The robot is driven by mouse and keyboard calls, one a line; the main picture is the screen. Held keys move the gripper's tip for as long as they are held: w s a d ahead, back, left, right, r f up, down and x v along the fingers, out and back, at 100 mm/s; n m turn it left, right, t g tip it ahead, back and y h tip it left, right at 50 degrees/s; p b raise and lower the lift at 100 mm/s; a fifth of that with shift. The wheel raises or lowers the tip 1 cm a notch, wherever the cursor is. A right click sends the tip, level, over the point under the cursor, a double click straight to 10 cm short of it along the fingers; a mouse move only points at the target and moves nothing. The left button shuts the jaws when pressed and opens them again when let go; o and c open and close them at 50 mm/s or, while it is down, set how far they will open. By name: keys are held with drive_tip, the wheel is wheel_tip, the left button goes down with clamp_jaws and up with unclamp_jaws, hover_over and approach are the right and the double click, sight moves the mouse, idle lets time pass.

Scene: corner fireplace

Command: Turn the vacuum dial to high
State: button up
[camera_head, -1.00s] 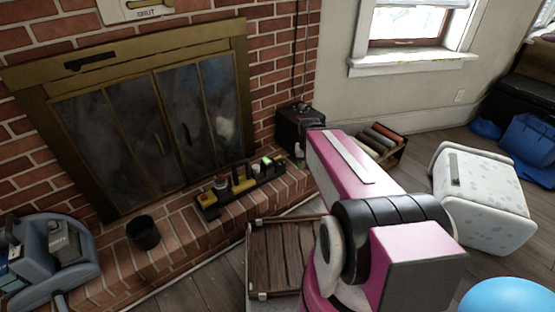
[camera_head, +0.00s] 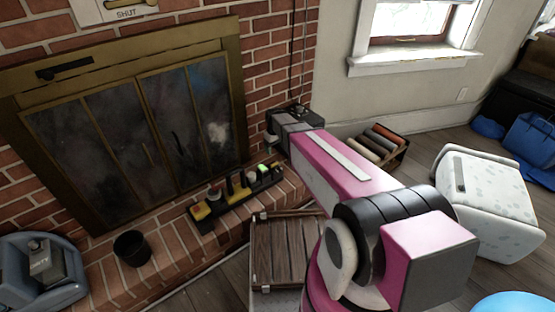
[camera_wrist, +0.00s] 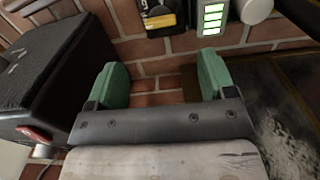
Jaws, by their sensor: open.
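I cannot make out a vacuum dial for certain. A blue-grey appliance (camera_head: 42,270) with a small labelled grey unit on it stands at the lower left of the head view; its label is too small to read. A black box (camera_head: 296,108) with small fittings on top stands in the hearth corner, partly behind my arm; it also fills the left of the wrist view (camera_wrist: 55,65). My gripper (camera_wrist: 160,80) is open and empty, its two green pads apart above the brick. In the head view my gripper (camera_head: 271,140) is beside the black box, mostly hidden.
A black and yellow tool rack (camera_head: 232,205) lies on the brick hearth. A unit with green lit bars (camera_wrist: 211,20) shows ahead of my gripper. A black cup (camera_head: 132,248), a wooden slatted crate (camera_head: 285,255) and a white spotted case (camera_head: 490,200) stand around.

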sight(275, 164)
drive_tip(key=f, duration=1.1)
drive_tip(key=shift+w+a, duration=0.1)
drive_tip(key=shift+w, duration=0.1)
drive_tip(key=c, duration=0.9)
